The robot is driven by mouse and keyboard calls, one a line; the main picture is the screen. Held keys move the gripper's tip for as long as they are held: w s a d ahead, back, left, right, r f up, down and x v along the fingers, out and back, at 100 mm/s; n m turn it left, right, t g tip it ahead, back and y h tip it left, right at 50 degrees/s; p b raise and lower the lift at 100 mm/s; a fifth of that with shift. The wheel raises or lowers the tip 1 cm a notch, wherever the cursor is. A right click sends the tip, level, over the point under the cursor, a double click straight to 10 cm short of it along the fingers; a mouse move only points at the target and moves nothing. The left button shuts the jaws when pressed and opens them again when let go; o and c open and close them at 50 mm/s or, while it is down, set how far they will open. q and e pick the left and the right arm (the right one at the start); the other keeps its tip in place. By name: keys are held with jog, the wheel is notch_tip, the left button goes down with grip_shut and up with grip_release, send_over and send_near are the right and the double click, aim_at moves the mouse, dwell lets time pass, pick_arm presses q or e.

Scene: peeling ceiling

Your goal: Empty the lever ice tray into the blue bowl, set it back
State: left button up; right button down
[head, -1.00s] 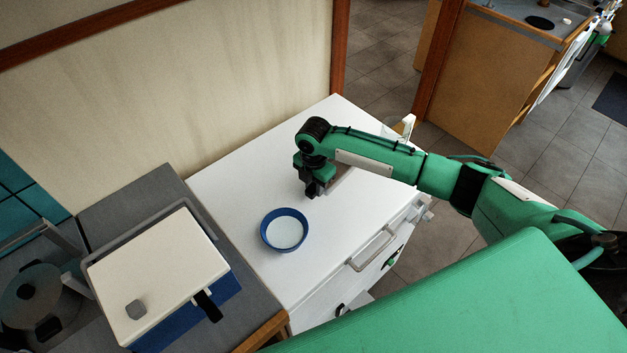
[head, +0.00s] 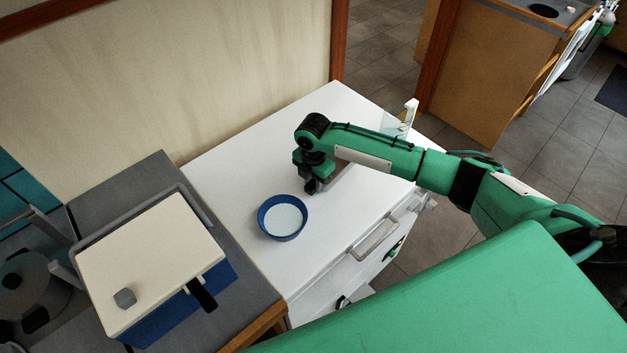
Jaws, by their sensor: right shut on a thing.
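The blue bowl (head: 283,232) stands upright on the white counter; its inside looks pale and no ice cubes can be made out. My right gripper (head: 312,188) points down just beyond the bowl's far right rim. It is shut on a grey thing, apparently the lever ice tray (head: 340,178), of which only a small part shows beside the fingers. My right forearm hides the rest, so its tilt and contents cannot be told. My left gripper is out of view.
The white counter (head: 235,165) is clear left of and behind the bowl. A white and blue box with a black handle (head: 160,265) stands on the grey worktop at left. A clear thing with a white top (head: 404,120) stands behind my forearm. A drawer handle (head: 375,238) juts from the counter front.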

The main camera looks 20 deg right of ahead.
jog(key=shift+f, duration=0.6)
jog(key=c, duration=1.1)
grip_release()
jog(key=shift+o, duration=0.2)
notch_tip(320, 180, up, 9)
jog(key=p, duration=0.8)
jog(key=shift+r+p, duration=0.1)
jog(key=shift+p, duration=0.25)
